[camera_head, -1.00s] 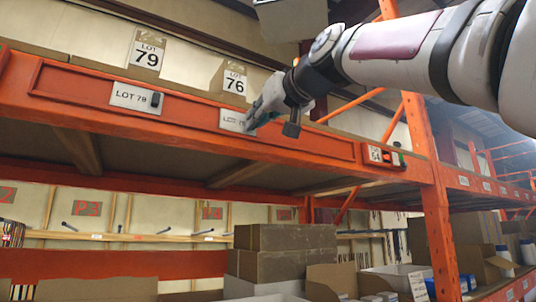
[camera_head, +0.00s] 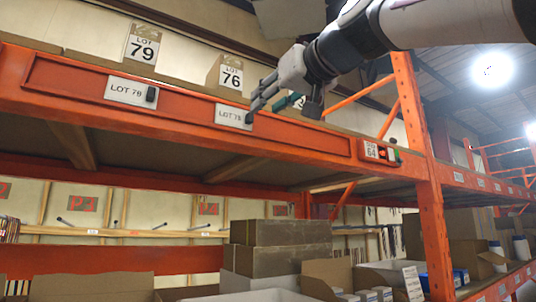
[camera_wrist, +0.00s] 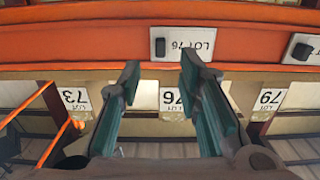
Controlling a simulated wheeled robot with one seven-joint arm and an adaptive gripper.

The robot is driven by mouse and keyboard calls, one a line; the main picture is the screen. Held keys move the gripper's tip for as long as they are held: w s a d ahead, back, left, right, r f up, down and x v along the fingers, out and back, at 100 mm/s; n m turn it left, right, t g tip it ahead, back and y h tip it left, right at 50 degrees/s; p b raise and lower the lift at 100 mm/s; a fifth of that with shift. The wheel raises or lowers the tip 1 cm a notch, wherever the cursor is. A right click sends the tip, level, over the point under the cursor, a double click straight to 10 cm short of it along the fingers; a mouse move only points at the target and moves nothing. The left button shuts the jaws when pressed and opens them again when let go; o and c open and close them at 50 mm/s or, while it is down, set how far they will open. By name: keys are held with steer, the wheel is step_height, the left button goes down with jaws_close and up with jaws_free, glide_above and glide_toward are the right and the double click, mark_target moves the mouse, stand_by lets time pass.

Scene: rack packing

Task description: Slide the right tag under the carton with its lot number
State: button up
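The right tag (camera_head: 231,117), white with a black knob at its right end, sits in the orange beam's slot. It reads LOT 76 in the upside-down wrist view (camera_wrist: 190,43); its last digit is unclear in the head view. It lies below the LOT 76 carton (camera_head: 230,76), also seen in the wrist view (camera_wrist: 172,100). The left tag (camera_head: 126,91), LOT 78, shows at the wrist view's right edge (camera_wrist: 302,48). My gripper (camera_head: 270,103) is open and empty, its fingers (camera_wrist: 160,70) apart in front of the beam, apparently clear of the tag.
The LOT 79 carton (camera_head: 143,45) stands left on the shelf. The slot right of the tag is clear up to the fixed 64 label (camera_head: 373,150). Brown boxes (camera_head: 285,240) stand below.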

steer(key=v, duration=0.5)
steer(key=shift+s+d, duration=0.2)
steer(key=shift+s, duration=0.1)
steer(key=s+d+f+m+g+h, duration=0.1)
steer(key=d+f+m+g+h, duration=0.2)
steer(key=f, duration=1.1)
steer(key=s+d+f+m+g+h, duration=0.1)
steer(key=s+d+f+h, duration=0.15)
steer(key=d+f, duration=0.75)
steer(key=s+d+f+m+g+h, duration=0.1)
steer(key=s+f, duration=0.3)
steer(key=f, duration=0.6)
steer(key=s+d+f+m+g+h, duration=0.1)
steer(key=s+f, duration=0.3)
steer(key=f, duration=0.6)
steer(key=s+d+f+g+h, duration=0.2)
steer(key=s+f, duration=0.3)
steer(key=f, duration=0.6)
steer(key=shift+m+g, duration=0.4)
steer(key=shift+g, duration=0.3)
